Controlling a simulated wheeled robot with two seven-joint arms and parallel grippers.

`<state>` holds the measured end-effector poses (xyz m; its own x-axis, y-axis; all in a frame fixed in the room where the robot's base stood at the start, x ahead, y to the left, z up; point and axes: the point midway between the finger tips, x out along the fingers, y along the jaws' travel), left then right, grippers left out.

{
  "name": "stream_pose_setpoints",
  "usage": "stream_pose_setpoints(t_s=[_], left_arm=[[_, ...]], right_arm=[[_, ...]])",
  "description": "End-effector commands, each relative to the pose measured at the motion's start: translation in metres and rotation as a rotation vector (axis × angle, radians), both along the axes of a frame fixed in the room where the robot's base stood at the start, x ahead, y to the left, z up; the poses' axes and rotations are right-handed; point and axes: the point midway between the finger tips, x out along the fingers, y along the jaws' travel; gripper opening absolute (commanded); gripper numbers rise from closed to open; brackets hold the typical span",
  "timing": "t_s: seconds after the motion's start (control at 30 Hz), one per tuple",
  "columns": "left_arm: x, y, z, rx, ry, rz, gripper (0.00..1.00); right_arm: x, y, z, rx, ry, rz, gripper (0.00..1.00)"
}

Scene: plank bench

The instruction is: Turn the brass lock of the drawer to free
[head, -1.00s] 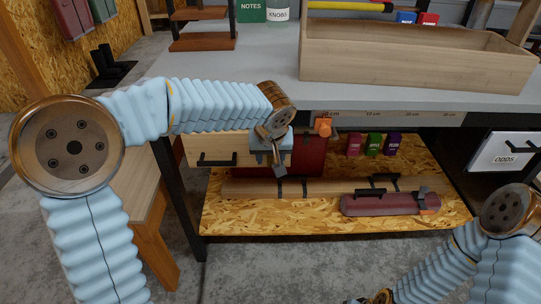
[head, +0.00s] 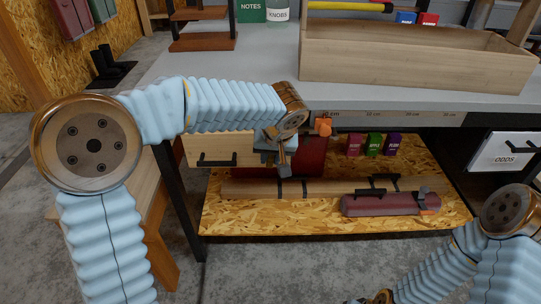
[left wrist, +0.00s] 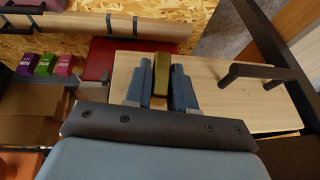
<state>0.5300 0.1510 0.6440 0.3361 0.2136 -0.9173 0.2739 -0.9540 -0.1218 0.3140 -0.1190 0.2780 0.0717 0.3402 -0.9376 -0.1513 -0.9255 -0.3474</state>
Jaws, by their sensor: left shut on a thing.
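The drawer (head: 225,146) is a pale wooden front with a black bar handle (head: 216,160), under the left part of the bench; it also shows in the left wrist view (left wrist: 215,110). The brass lock (left wrist: 161,75) is a narrow upright bar in the left wrist view, standing across the drawer's long direction. My left gripper (left wrist: 160,72) has its two blue-grey fingers on either side of the lock and is shut on it. In the head view the left gripper (head: 282,163) hides the lock.
Below are a dark red box (head: 312,158), several small coloured boxes (head: 374,145), and a maroon case (head: 380,205) on a chipboard shelf. An orange object (head: 323,126) sits at the bench edge close to my left wrist. A wooden tray (head: 415,65) stands on the bench.

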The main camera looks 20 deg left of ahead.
Motion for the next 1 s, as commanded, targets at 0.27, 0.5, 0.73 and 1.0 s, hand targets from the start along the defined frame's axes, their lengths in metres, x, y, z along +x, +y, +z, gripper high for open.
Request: stream_pose_setpoints(t_s=[0.27, 0.5, 0.73, 1.0], left_arm=[[0.001, -0.004, 0.000, 0.226, 0.062, -0.004, 0.00], [0.002, -0.006, -0.001, 0.446, 0.125, -0.004, 0.00], [0.002, -0.008, -0.002, 0.657, 0.184, -0.003, 0.00], [0.003, -0.009, -0.004, 0.905, 0.255, -0.004, 0.00]], right_arm=[[0.000, 0.000, 0.001, 0.000, 0.000, 0.000, 0.43], [0.000, 0.001, 0.005, 0.002, 0.001, 0.003, 0.43], [-0.001, 0.003, 0.009, 0.004, 0.002, 0.004, 0.43], [-0.001, 0.004, 0.012, 0.005, 0.003, 0.007, 0.43]])
